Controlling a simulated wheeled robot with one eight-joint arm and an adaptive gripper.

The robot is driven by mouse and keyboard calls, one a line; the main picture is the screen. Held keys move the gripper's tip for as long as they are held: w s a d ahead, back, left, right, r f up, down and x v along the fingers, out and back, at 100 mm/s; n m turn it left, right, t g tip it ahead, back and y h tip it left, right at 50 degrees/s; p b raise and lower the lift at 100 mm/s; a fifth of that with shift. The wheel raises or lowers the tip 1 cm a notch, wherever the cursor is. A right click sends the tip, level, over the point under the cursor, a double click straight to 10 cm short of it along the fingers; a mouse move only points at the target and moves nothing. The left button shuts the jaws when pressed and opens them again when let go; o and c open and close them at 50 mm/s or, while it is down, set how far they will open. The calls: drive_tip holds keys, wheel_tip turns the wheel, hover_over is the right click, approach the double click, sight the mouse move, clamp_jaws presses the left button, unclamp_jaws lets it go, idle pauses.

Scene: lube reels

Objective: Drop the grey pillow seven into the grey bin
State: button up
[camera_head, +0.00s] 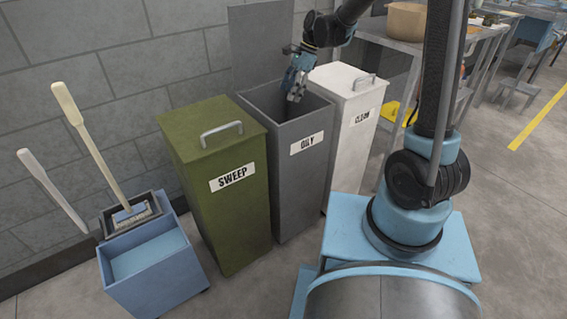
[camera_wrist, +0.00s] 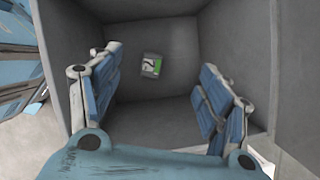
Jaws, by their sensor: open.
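The grey bin (camera_head: 304,158), labelled OILY, stands open between two other bins, its lid (camera_head: 261,45) raised against the wall. My gripper (camera_head: 294,88) is over the bin's mouth and points down into it. In the wrist view my gripper (camera_wrist: 159,62) is open, its blue fingers spread with nothing between them. A small grey item (camera_wrist: 151,65) with a pale and green label and a dark mark, seemingly the grey pillow seven, lies at the bottom of the bin, below and apart from the fingers. The mark is too small to read surely. The head view hides the bin's inside.
A closed green SWEEP bin (camera_head: 222,190) stands left of the grey bin, a closed white bin (camera_head: 353,115) right of it. A blue mop bucket (camera_head: 153,270) with long handles is at the far left. A workbench (camera_head: 388,41) stands at the back right.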

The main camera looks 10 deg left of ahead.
drive_tip(key=v, duration=1)
drive_tip(key=shift+r, duration=0.35)
drive_tip(key=shift+w+d, duration=0.1)
drive_tip(key=shift+d, duration=0.05)
